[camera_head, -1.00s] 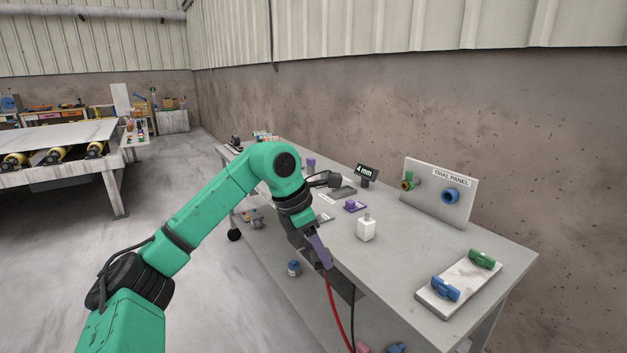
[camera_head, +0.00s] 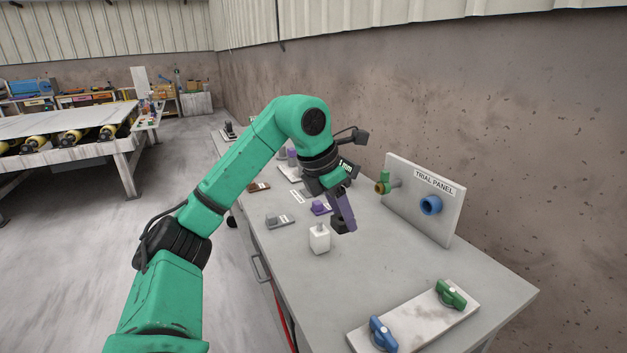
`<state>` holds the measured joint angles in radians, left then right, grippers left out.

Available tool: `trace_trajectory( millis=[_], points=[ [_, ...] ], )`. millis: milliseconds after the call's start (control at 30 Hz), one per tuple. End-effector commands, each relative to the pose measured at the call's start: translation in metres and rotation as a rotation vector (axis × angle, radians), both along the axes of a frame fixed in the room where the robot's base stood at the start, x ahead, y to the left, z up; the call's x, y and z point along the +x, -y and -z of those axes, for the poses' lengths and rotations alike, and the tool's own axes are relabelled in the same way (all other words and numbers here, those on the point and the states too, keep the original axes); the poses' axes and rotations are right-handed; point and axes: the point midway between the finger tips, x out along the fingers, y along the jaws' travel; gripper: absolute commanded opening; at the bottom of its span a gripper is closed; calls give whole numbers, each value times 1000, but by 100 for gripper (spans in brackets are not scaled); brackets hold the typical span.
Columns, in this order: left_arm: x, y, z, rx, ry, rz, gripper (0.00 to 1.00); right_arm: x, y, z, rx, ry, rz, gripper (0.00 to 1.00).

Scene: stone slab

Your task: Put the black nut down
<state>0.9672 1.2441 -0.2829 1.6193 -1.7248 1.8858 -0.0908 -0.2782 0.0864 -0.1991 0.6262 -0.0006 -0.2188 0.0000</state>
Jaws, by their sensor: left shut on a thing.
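My left gripper (camera_head: 344,218) reaches over the grey workbench (camera_head: 395,268), its purple finger pointing down. It is shut on a small dark piece, the black nut (camera_head: 338,227), which shows at the fingertips. The nut is partly hidden by the finger, and I cannot tell whether it touches the bench top. A white bottle-like block (camera_head: 319,239) stands just left of the fingertips. My right gripper is not in view.
The upright trial panel (camera_head: 446,213) with green and blue fittings stands at the back right. A plate (camera_head: 415,322) with blue and green valves lies at the front right. Several small tools and holders lie left of the gripper. The bench middle is clear.

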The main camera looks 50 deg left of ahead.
Motion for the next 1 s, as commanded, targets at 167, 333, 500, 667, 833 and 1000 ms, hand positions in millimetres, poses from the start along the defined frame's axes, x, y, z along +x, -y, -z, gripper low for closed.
trace_trajectory(
  millis=[167, 333, 500, 667, 833, 1000],
  points=[
    [-1, -1, 11, 1, -3, -1, 0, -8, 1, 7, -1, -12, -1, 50],
    [-3, -1, 68, 3, -9, -1, 0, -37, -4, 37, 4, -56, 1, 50],
    [-4, -1, 126, 3, -8, 0, 0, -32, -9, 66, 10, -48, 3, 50],
    [-4, -1, 162, 0, -3, 1, 0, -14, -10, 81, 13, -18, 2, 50],
    [-4, 0, 189, -3, -3, 2, 0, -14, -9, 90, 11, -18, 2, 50],
    [-4, -1, 201, 0, 1, 0, 0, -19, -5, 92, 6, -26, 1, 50]
  ],
)
